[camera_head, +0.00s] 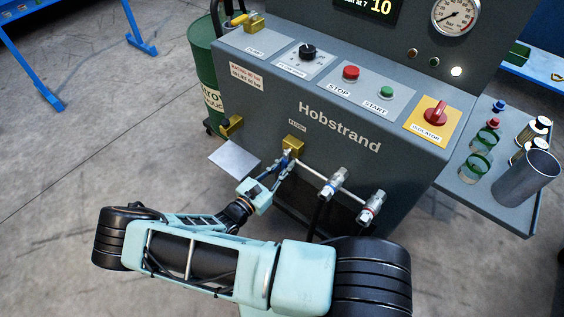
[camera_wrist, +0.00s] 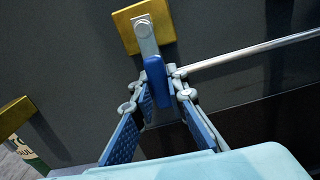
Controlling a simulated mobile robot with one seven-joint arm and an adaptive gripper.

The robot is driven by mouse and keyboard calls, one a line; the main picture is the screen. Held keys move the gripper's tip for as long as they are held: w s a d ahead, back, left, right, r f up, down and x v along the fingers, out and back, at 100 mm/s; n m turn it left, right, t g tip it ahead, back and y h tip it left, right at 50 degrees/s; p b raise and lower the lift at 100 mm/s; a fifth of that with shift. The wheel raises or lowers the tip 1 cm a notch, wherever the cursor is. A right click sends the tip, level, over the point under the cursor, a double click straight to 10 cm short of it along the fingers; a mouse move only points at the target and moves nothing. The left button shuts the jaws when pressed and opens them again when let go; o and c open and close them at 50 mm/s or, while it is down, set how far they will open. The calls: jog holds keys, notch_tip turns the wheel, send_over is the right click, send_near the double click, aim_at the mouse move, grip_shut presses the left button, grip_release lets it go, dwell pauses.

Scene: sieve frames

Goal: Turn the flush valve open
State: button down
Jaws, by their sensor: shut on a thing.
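The flush valve (camera_head: 293,143) is a brass block low on the front of the grey Hobstrand machine, under a small label. The block (camera_wrist: 156,23) also shows at the top of the wrist view. Its metal lever with a blue handle (camera_wrist: 155,82) hangs nearly straight down from a bolt in the wrist view. My gripper (camera_head: 285,161) is shut on the blue handle, with a finger on each side of it in the wrist view (camera_wrist: 156,92). In the head view the handle is partly hidden by my fingers.
A metal pipe (camera_head: 310,176) runs right from the valve to two fittings (camera_head: 337,180). Another brass block (camera_head: 231,126) is at the machine's left corner. The panel above holds a red stop button (camera_head: 350,73) and a red isolator knob (camera_head: 436,113). A side shelf (camera_head: 478,190) holds jars and a metal cup.

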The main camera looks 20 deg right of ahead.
jog(key=shift+s+d+n, duration=0.1)
jog(key=shift+s+n, duration=0.15)
jog(key=shift+n, duration=0.15)
jog(key=c, duration=1.9)
grip_release()
jog(key=v, duration=1.2)
jog(key=shift+w, duration=0.1)
